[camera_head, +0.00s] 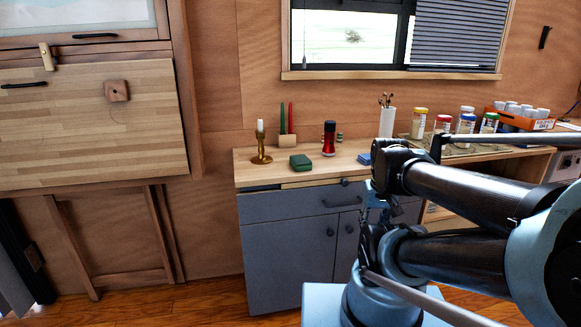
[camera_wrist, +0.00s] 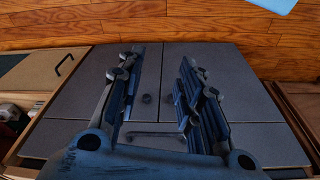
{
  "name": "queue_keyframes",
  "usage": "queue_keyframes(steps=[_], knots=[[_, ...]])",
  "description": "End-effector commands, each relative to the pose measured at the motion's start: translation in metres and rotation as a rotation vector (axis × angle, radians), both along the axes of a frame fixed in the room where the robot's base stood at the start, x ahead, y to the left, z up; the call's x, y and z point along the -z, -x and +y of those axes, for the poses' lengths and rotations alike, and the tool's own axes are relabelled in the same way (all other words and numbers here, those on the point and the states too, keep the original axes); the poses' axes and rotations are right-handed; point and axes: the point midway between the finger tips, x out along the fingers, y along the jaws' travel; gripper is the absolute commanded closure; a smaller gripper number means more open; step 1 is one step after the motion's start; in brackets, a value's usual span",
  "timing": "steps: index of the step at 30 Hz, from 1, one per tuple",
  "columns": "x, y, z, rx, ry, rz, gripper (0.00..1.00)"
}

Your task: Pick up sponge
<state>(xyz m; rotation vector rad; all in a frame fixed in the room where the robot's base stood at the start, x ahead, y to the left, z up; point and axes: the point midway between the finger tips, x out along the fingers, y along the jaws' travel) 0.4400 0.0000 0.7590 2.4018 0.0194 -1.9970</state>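I cannot tell for sure which thing is the sponge. A small blue block (camera_head: 364,159) lies on the wooden counter (camera_head: 335,165), close to my arm in the head view. A green, box-like block (camera_head: 300,162) lies further left near the front edge. My gripper (camera_wrist: 160,75) is open and empty in the wrist view, its two fingers apart in front of the grey cabinet doors. In the head view my gripper (camera_head: 374,205) hangs in front of the cabinet, below the counter top, partly hidden by my arm. Neither block shows clearly in the wrist view.
On the counter stand a brass candle holder (camera_head: 261,148), red and green candles (camera_head: 287,125), a red-black cylinder (camera_head: 329,138), a white brush cup (camera_head: 387,122) and several jars (camera_head: 466,122). An orange crate (camera_head: 520,121) is at right. The cabinet (camera_head: 290,235) blocks the space below.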

Motion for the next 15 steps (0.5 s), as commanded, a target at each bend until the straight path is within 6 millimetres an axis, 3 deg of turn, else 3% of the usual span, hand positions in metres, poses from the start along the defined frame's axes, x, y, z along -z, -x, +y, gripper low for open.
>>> queue_keyframes(steps=[7, 11, 15], knots=[[0.0, 0.0, 0.0, 0.0, 0.0, 0.0, 0.67], [-0.007, 0.007, 0.001, -0.01, 0.0, -0.01, 0.39], [-0.024, -0.005, 0.006, -0.084, -0.004, 0.002, 0.08]])
